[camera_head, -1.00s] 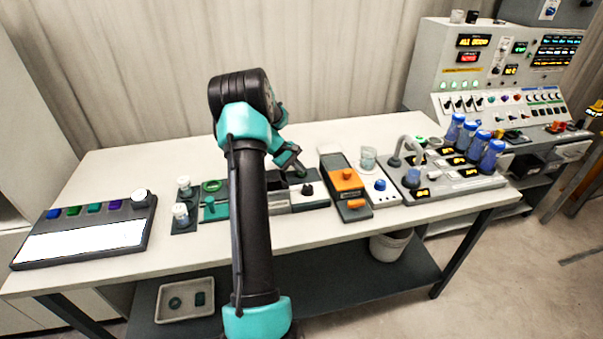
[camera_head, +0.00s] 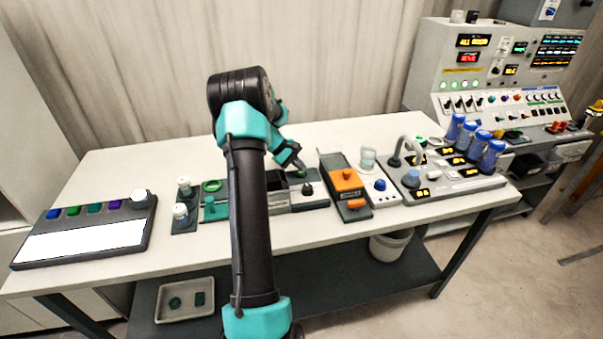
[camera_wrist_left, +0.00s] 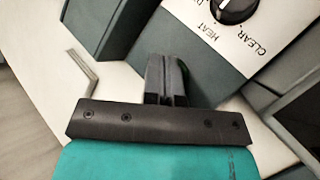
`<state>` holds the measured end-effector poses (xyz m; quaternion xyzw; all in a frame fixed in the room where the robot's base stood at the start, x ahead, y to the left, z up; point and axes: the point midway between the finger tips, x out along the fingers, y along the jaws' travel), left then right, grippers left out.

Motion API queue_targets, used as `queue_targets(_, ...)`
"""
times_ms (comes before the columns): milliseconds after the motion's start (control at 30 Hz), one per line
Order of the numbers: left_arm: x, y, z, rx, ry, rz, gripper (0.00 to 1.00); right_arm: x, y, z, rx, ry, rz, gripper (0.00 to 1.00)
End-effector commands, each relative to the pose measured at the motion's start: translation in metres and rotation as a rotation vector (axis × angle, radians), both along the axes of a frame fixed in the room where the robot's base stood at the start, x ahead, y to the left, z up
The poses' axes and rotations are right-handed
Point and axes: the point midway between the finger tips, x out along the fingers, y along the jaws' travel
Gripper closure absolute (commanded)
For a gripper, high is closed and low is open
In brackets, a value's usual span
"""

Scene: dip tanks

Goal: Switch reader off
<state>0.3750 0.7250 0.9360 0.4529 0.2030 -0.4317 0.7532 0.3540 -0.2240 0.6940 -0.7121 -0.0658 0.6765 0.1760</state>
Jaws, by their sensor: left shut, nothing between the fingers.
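A dark grey unit (camera_head: 318,203) with a black knob (camera_head: 308,189) sits mid-table in the head view. A green part shows at its back, beside my fingertips. In the left wrist view a black knob (camera_wrist_left: 236,8) with a white pointer stands on a white label plate (camera_wrist_left: 255,35). The plate reads "HEAT" and "CLEAR"; a third word is cut off. I cannot tell which unit is the reader. My left gripper (camera_head: 299,165) is shut and empty over the back of the dark unit; its fingers (camera_wrist_left: 168,75) are together, short of the knob. My right gripper is out of view.
An orange-topped unit (camera_head: 347,182) and a unit with a blue knob (camera_head: 380,185) stand just right. Blue-capped bottles (camera_head: 491,155) stand on a grey station further right. A white-faced panel (camera_head: 80,240) lies at left. The table's back strip is clear.

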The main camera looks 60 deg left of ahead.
Motion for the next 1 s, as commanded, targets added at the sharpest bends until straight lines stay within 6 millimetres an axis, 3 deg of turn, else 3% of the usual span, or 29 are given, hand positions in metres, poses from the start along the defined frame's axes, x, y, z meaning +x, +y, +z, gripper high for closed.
queue_targets(733,0.0,0.0,0.054,0.002,-0.002,0.0,1.0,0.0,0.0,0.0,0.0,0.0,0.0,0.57)
queue_targets(1000,0.0,0.0,0.06,-0.001,0.0,0.001,1.0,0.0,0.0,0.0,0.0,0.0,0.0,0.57)
